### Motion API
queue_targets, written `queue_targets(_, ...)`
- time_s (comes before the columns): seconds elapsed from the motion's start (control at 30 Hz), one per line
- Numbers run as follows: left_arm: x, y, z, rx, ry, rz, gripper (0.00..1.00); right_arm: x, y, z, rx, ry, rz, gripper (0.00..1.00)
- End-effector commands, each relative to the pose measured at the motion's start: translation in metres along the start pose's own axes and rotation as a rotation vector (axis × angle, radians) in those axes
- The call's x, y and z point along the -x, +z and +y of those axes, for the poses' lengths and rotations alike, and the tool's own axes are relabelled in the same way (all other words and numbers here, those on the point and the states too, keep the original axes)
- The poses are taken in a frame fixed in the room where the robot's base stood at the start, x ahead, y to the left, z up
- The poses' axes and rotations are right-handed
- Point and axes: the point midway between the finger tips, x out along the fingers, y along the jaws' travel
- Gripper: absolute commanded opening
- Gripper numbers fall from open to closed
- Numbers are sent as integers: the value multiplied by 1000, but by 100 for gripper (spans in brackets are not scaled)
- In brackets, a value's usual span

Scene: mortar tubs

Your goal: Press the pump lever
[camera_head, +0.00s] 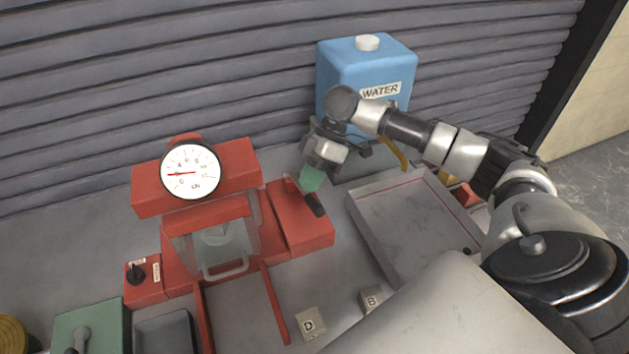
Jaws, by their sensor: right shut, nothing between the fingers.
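The red press (180,203) stands at the left of the bench, with a round white dial gauge (190,172) on top. A red pump block (300,232) is at its right side, and a lever with a black grip (315,206) rises from it. My right gripper (312,178), with green fingers, is shut and empty. It is right at the lever, just above the black grip; I cannot tell whether it touches. The gripper partly hides the lever's upper area. My left gripper is not in view.
A blue water container (350,65) stands behind my right arm. A grey tray (385,240) lies to the right. Small blocks marked D (310,324) and B (371,300) sit in front. A red switch box (146,283) and a green box (92,328) are at left.

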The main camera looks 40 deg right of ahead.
Motion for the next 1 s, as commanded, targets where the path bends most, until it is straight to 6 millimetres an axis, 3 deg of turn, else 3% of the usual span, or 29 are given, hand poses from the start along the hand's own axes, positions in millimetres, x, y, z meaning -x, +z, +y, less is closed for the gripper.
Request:
queue_targets(0.2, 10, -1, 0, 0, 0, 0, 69, -14, 15, 0, -2, 0, 0, 0)
queue_targets(0.63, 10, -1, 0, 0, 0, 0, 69, -17, 18, 0, 0, 2, 1, 0)
queue_targets(1.0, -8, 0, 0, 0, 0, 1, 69, -38, 32, 5, 74, 108, -2, 0)
